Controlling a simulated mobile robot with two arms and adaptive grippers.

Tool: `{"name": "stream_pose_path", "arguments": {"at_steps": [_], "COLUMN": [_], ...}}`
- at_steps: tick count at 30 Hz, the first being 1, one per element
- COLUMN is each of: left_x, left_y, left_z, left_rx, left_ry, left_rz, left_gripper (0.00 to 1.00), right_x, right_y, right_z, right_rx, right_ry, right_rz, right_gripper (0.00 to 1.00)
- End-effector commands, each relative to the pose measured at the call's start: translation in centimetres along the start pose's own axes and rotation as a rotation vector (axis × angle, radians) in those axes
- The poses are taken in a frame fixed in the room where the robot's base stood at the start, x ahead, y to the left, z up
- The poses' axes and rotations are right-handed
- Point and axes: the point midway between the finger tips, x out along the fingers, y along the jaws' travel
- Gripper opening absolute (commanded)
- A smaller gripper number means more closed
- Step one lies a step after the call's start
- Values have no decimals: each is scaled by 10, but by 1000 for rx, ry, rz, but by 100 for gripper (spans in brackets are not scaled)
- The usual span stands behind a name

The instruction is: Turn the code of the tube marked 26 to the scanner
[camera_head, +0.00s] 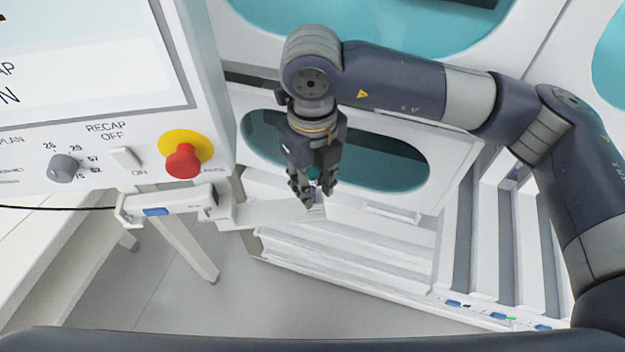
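My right gripper (312,192) points down over the end of a white, track-like arm in the middle of the view. A small bluish thing, possibly a tube top, shows between its fingertips; it is mostly hidden, and I cannot tell if the fingers are closed on it. No number 26 on a tube and no code can be read. A white handheld-shaped device (170,206) with a blue button hangs under the control panel at the left; I cannot tell if it is the scanner. My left gripper is out of view.
A control panel (120,165) with a knob (64,168), a switch and a red stop button (183,161) fills the left. White rails (345,265) run at centre and right, with blue-marked ends (498,315) at lower right. Grey floor (260,300) is clear at lower centre.

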Motion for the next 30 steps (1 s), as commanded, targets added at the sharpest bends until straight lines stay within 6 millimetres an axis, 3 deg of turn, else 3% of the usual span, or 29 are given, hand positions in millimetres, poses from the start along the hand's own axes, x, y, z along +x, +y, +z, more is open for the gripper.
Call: {"name": "stream_pose_path", "arguments": {"at_steps": [13,24,30], "left_x": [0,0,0], "left_y": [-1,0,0], "left_z": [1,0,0], "left_rx": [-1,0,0], "left_ry": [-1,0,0], "left_rz": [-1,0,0], "left_gripper": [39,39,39], "right_x": [-8,-82,-111], "right_y": [0,0,0], "right_z": [1,1,1], "right_rx": [0,1,1], "right_ry": [-3,-4,-1], "right_rz": [-2,-1,-1], "right_gripper": [35,35,35]}}
